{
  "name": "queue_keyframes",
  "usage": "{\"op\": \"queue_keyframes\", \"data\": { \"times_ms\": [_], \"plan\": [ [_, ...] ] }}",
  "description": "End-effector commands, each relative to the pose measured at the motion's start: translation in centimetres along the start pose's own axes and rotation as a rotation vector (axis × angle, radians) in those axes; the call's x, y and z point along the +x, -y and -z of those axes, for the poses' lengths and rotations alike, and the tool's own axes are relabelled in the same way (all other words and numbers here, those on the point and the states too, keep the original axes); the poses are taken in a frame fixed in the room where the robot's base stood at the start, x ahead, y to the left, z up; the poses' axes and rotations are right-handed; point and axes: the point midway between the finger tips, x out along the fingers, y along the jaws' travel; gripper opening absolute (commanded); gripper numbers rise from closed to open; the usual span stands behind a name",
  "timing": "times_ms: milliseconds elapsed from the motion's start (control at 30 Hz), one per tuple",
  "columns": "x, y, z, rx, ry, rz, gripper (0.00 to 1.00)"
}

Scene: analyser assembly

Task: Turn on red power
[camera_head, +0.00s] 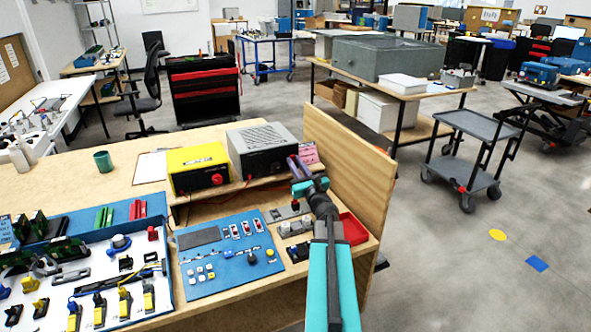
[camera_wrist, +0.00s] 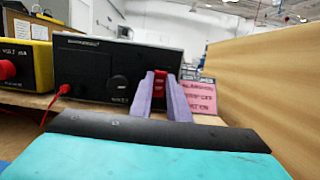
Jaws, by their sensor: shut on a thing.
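A grey power unit with a black front panel (camera_head: 262,150) stands on the raised shelf of the bench, and its panel (camera_wrist: 105,72) fills much of the wrist view. A red power switch (camera_wrist: 159,79) sits at the right end of that panel, beside a black knob (camera_wrist: 119,84). My gripper (camera_head: 293,163) reaches the right end of the unit. In the wrist view, the purple fingers of my gripper (camera_wrist: 160,76) are shut on the red switch, one on each side. In the head view the switch is hidden behind the fingers.
A yellow power unit (camera_head: 198,167) stands left of the grey one. A pink label (camera_wrist: 200,97) is right of the fingers. A wooden side panel (camera_head: 348,165) rises close on the right. A blue control panel (camera_head: 228,254) and a red tray (camera_head: 354,229) lie in front.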

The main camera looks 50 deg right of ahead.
Motion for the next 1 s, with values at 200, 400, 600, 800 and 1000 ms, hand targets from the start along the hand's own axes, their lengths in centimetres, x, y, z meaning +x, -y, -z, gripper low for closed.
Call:
{"op": "queue_keyframes", "data": {
  "times_ms": [200, 400, 600, 800, 1000],
  "plan": [
    [0.02, 0.17, 0.18, 0.002, 0.032, 0.003, 0.0],
    [0.01, 0.17, 0.24, 0.0, 0.057, 0.003, 0.0],
    [-0.02, 0.17, 0.36, 0.002, 0.082, 0.003, 0.0],
    [-0.04, 0.16, 0.38, 0.002, 0.109, 0.003, 0.0],
    [-0.09, 0.13, 0.47, 0.001, 0.134, 0.002, 0.0]
  ]
}}
